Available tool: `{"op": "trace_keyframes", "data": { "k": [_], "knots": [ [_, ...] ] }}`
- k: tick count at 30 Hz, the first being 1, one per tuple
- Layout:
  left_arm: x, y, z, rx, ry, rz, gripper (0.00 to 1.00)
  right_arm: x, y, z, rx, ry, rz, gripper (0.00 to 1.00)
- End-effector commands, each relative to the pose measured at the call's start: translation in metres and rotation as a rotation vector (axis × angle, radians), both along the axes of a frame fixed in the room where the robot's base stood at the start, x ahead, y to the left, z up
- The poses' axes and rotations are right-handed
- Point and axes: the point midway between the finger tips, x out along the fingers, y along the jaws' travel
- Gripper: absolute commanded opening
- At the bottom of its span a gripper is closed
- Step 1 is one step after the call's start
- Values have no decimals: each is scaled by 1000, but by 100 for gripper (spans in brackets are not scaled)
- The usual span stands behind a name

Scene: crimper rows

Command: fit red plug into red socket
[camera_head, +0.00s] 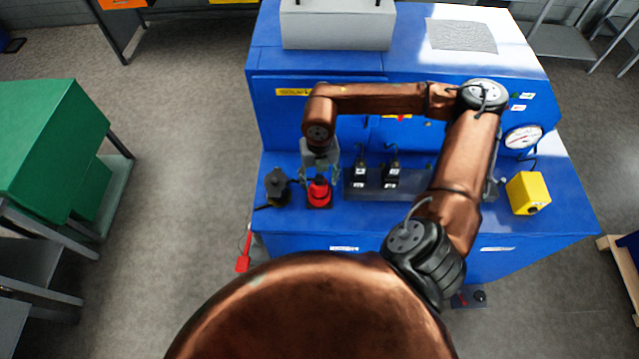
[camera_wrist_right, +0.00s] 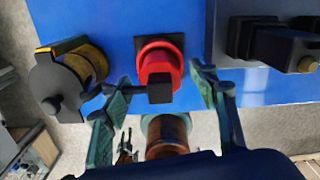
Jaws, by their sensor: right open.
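A red round fitting (camera_head: 318,192) on a dark square base stands near the front edge of the blue bench, and it also shows in the wrist view (camera_wrist_right: 158,62). A black block (camera_wrist_right: 160,90) projects from its near side. I cannot tell whether the red fitting is socket alone or plug and socket together. My right gripper (camera_head: 319,172) is over it, partly hiding it. In the wrist view its green fingers (camera_wrist_right: 160,98) are apart, one each side of the black block, with no clear contact. My left gripper is not in view.
A black fitting (camera_head: 277,187) with a yellow ring in the wrist view (camera_wrist_right: 95,62) stands left of the red one. Black connectors (camera_head: 391,176) stand to the right. A yellow box (camera_head: 528,193) is farther right.

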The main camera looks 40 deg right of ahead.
Motion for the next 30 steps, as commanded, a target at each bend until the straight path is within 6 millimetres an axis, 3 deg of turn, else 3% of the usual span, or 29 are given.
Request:
{"op": "trace_keyframes", "data": {
  "k": [9, 13, 18, 30],
  "knots": [
    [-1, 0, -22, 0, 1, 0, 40, 1, 0, 65, -1, -3, 0, 54],
    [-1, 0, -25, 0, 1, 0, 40, 1, 0, 84, -1, -2, 0, 54],
    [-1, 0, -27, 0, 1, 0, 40, 0, 0, 95, -1, 0, 1, 54],
    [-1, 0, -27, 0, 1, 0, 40, 0, 0, 96, 0, 1, 0, 54]
  ]
}}
